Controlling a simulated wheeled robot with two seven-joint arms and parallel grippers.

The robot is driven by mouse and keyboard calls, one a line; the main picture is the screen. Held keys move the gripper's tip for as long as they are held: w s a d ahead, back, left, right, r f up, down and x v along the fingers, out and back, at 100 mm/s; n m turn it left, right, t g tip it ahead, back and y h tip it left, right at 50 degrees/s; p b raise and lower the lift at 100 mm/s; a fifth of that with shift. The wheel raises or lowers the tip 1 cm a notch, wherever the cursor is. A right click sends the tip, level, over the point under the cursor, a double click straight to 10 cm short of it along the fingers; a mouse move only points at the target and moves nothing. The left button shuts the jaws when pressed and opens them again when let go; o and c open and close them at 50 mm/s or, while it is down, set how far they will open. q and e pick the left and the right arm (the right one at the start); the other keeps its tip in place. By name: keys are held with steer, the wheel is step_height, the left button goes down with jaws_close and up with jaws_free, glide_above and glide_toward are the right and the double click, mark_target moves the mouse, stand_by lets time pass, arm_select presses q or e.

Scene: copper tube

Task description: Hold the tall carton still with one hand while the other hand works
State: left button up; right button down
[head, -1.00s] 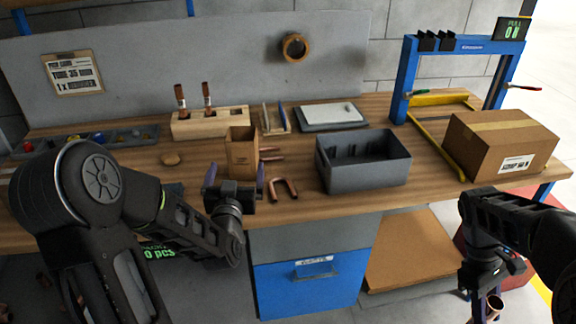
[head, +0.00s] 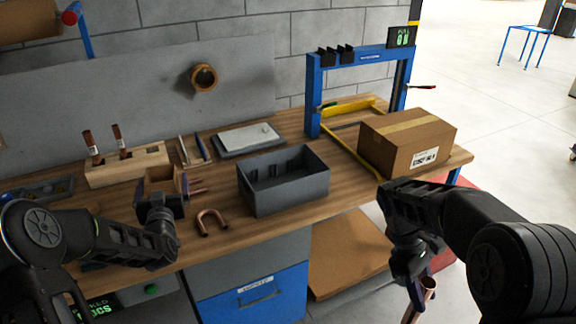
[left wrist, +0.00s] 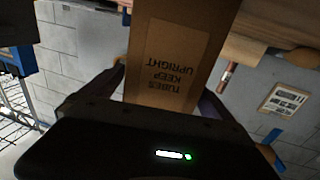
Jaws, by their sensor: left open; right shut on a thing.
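The tall carton (head: 181,180) is a brown box near the left of the bench, partly hidden behind my left gripper in the head view. In the left wrist view the carton (left wrist: 172,65) shows its printed label, upside down, reading "tubes keep upright". My left gripper (head: 165,200) is open, with a finger on each side of the carton (left wrist: 172,98). I cannot tell whether either finger touches it. My right gripper (head: 420,285) is low at the right, in front of the bench, shut on a copper tube (head: 428,286).
A grey bin (head: 284,190) stands right of the carton, with a copper U-bend (head: 211,222) between them. A wooden block (head: 126,168) holds two tubes behind the carton. A closed cardboard box (head: 407,142) and a blue frame (head: 360,60) stand at the right.

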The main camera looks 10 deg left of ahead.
arm_select(q)
steer(key=shift+w+a, duration=0.1)
steer(key=shift+w, duration=0.05)
steer(key=c, duration=1.4)
steer(key=o, duration=1.4)
steer(key=v, duration=1.2)
steer(key=shift+f, duration=0.1)
